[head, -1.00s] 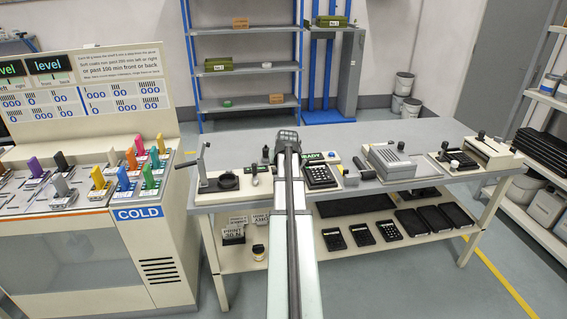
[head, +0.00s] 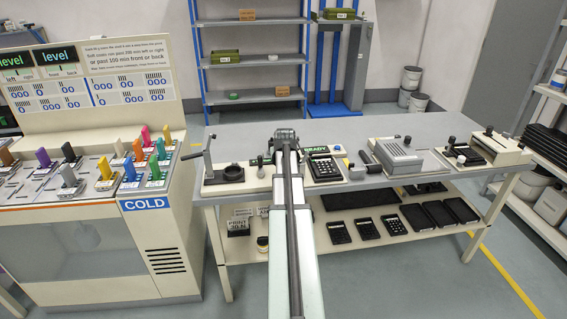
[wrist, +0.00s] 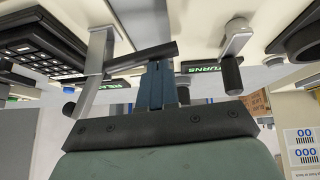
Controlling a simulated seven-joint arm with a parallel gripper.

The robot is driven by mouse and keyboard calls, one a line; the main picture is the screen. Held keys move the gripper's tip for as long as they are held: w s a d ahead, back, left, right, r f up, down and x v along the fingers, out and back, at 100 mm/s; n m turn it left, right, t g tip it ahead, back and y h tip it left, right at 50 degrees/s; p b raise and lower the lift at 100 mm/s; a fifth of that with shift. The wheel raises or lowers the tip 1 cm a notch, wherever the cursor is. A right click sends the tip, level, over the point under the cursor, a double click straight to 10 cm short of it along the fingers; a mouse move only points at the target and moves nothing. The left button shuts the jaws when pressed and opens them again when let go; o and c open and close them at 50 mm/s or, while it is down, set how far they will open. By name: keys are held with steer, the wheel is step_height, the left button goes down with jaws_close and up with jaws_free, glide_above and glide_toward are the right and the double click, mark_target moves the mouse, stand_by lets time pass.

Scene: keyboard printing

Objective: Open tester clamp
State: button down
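The tester (head: 325,170) stands on the bench with a dark keypad and a green READY sign behind it. My arm reaches over the bench just left of it and hides part of that area. In the wrist view the dark keypad (wrist: 40,42) is at the upper left. A dark clamp handle (wrist: 125,60) on a flat grey metal lever (wrist: 97,65) crosses the tips of my gripper (wrist: 160,66). My gripper's blue fingers are close together and look shut. Contact with the handle looks likely, but I cannot tell whether it is gripped.
A small lever device (wrist: 236,45) stands beside a green RETURNS sign (wrist: 200,66) in the wrist view. A round dark holder (head: 233,172) is on the bench to the left. A grey press (head: 397,155) is to the right. Spare keypads lie on the lower shelf (head: 350,215).

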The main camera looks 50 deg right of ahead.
steer(key=r, duration=0.2)
steer(key=w+r, duration=0.1)
steer(key=shift+r, duration=0.35)
steer(key=v, duration=1)
steer(key=shift+w+a, duration=0.35)
